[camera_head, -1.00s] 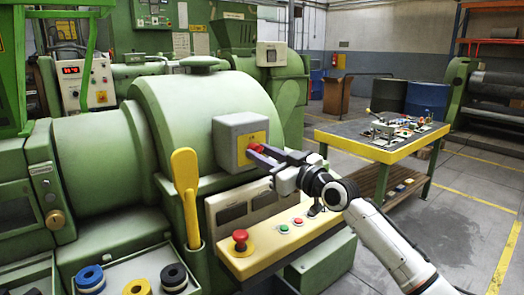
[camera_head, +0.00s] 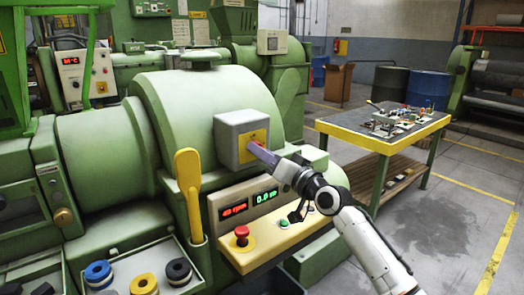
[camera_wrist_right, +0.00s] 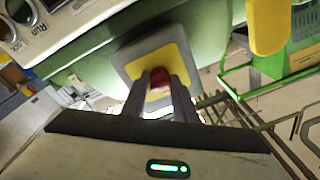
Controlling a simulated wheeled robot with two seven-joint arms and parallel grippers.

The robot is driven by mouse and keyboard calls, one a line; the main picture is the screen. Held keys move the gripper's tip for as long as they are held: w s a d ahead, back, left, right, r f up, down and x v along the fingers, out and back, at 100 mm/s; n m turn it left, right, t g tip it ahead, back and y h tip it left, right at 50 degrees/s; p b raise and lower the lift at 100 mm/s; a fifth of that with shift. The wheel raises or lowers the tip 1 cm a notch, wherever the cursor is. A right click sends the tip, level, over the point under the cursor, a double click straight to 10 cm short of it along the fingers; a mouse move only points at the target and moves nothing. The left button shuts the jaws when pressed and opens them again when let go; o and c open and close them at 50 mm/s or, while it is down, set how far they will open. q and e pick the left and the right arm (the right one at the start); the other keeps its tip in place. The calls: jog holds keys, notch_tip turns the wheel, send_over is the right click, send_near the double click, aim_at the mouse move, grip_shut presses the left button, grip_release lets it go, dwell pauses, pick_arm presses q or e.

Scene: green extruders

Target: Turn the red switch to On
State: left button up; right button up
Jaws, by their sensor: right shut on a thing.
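The grey switch box (camera_head: 229,146) with a yellow plate (camera_head: 260,136) is mounted on the front of the green machine. The red switch (camera_wrist_right: 158,88) sits on this plate and shows between my fingers in the right wrist view. My right gripper (camera_head: 262,154) is shut on the red switch, with its fingers on either side of it. In the head view the fingers mostly hide the switch, and I cannot read its position. Below the box, a panel shows lit red (camera_head: 234,210) and green (camera_head: 266,198) readouts. My left gripper is not in view.
A yellow ledge below has a red mushroom button (camera_head: 242,235) and a green button (camera_head: 283,224). A yellow paddle (camera_head: 189,190) stands left of the box. A yellow-edged table (camera_head: 388,146) with small parts stands at right. The floor around it is open.

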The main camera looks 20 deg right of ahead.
dwell(0.5)
jog(key=o, duration=1)
jog(key=shift+s+d, duration=0.1)
jog(key=b+v, duration=0.1)
jog(key=v, duration=0.9)
jog(key=shift+f, duration=0.1)
